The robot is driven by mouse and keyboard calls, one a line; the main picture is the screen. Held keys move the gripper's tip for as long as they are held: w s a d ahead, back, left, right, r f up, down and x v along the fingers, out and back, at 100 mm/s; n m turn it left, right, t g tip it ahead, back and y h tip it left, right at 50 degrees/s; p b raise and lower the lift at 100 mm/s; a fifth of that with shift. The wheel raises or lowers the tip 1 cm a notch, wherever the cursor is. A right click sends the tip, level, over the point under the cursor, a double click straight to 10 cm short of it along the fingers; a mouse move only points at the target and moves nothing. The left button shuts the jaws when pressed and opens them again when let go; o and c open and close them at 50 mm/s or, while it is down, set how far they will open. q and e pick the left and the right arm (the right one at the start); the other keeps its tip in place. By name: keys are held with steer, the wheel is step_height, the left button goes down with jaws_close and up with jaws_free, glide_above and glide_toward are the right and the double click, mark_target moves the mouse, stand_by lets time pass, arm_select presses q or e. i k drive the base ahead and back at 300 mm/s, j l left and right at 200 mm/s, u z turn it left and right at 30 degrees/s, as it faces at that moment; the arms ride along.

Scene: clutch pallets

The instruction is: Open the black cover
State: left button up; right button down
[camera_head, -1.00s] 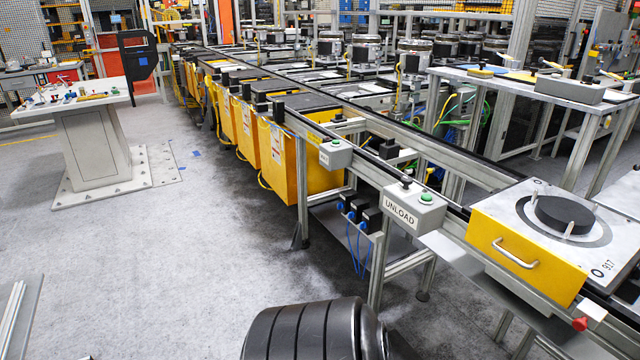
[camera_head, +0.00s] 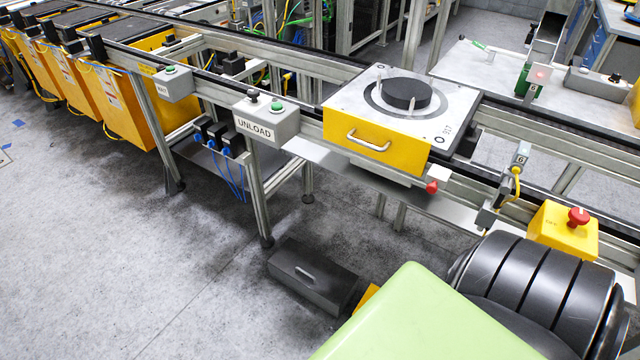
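No thing in view can be told for sure as the black cover. A round black disc (camera_head: 406,93) lies on the pale top plate of a yellow pallet (camera_head: 374,144) on the conveyor, with two short pins at its edge. The pallet has a silver handle (camera_head: 368,140) on its front. A dark grey box-like piece (camera_head: 312,275) with a light handle sits low near the floor, partly hidden at its right. Neither of my grippers is in view. A dark ribbed part and a pale green surface hide the bottom right.
The conveyor rail (camera_head: 300,62) runs across the view. A grey UNLOAD box (camera_head: 267,121) with buttons stands left of the pallet. A yellow box with a red emergency button (camera_head: 578,216) stands at the right. Open grey floor (camera_head: 100,260) lies at lower left.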

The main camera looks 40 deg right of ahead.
mark_target(323, 276)
steer(key=z, duration=1.3)
